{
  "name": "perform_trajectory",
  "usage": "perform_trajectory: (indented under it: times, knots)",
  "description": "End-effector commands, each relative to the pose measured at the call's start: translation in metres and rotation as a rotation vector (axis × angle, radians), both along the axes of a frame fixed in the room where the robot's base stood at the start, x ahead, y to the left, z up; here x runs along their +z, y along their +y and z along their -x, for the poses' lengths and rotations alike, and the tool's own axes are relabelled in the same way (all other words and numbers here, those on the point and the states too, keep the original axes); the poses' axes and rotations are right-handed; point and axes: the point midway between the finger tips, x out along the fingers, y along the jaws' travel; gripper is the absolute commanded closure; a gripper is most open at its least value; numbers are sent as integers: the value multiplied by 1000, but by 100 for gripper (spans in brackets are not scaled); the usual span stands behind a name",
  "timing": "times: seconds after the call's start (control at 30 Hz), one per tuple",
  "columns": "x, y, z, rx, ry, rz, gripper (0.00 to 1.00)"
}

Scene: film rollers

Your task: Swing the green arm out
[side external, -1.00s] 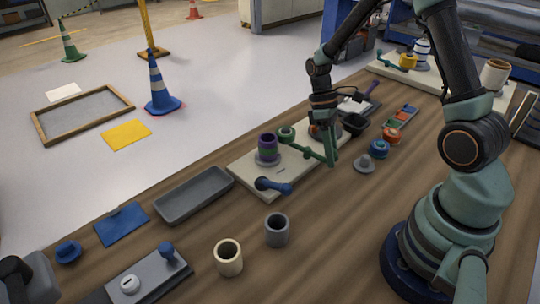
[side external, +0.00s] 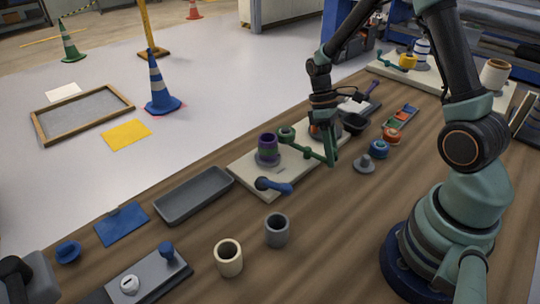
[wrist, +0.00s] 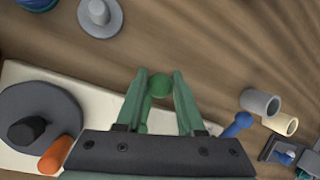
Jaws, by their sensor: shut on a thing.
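The green arm (side external: 308,151) reaches over the cream board (side external: 243,177), from a round green end (side external: 286,133) toward the board's right edge. My gripper (side external: 333,160) is shut on the near end of the green arm. In the wrist view, a round green knob (wrist: 160,86) sits between my green fingertips (wrist: 159,78). The rest of the green arm is mostly hidden behind my fingers there.
A blue lever (side external: 273,186) lies at the board's front corner. A grey flanged spindle (side external: 364,163), a blue roller (side external: 379,149) and an orange roller (side external: 391,135) stand to the right. Grey (side external: 277,230) and cream (side external: 228,258) cups stand in front. Bare table lies between.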

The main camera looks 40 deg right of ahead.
Motion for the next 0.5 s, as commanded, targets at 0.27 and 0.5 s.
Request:
perform_trajectory:
  times: [0.27,0.5]
  knots:
    - [1,0,-1,4,-2,-1,100]
    - [1,5,-1,-37,7,23,100]
